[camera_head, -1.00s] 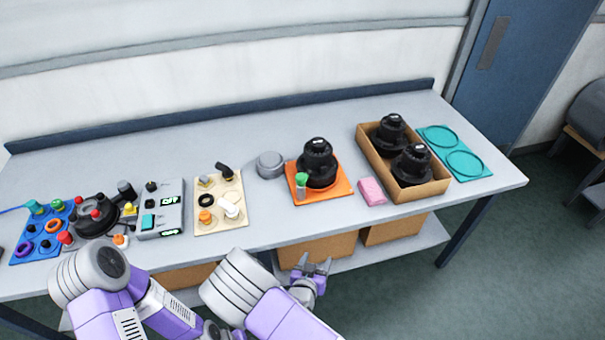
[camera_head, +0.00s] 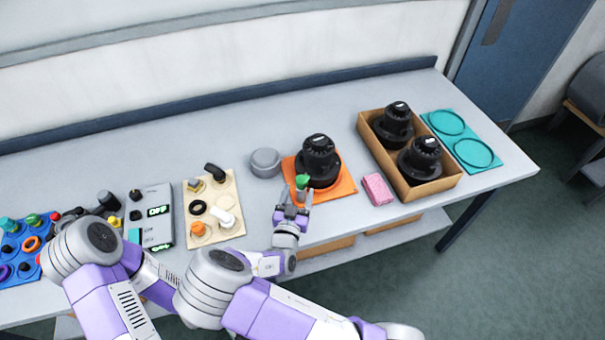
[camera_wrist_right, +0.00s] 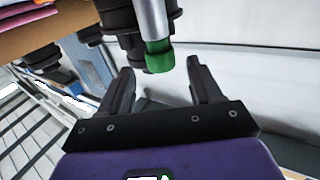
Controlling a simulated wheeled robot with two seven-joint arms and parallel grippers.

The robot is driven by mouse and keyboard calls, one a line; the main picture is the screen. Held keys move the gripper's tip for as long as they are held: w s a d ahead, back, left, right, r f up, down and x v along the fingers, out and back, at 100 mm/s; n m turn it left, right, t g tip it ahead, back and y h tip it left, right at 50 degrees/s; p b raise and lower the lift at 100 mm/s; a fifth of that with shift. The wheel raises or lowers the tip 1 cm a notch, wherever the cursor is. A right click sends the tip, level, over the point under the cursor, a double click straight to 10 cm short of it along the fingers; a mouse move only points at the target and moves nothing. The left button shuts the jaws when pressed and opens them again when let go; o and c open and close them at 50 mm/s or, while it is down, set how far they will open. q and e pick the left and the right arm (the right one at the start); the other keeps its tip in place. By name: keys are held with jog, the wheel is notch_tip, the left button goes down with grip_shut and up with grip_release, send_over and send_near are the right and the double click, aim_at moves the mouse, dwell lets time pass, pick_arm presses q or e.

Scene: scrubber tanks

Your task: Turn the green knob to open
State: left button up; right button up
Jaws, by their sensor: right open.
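The green knob (camera_head: 302,181) sits at the front left of a black scrubber tank (camera_head: 318,158) on an orange mat (camera_head: 345,187). In the right wrist view the green knob (camera_wrist_right: 159,57) is on the end of a grey stem, just beyond my open fingers and roughly between their tips. My right gripper (camera_head: 293,197) is open and empty, at the front edge of the orange mat, close to the knob; its fingers also show in the right wrist view (camera_wrist_right: 160,75). I cannot see contact with the knob. My left gripper is not in view.
A pink sponge (camera_head: 377,189) lies right of the mat, beside a cardboard box (camera_head: 446,184) with two black tanks. A grey round lid (camera_head: 265,161) is to the left. A beige panel (camera_head: 232,186) and a grey control box (camera_head: 160,190) stand further left.

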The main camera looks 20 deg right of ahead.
aim_at(303, 176)
jog(key=x, duration=0.7)
jog(key=shift+w, duration=0.2)
jog(key=c, duration=1)
jog(key=shift+o, duration=0.2)
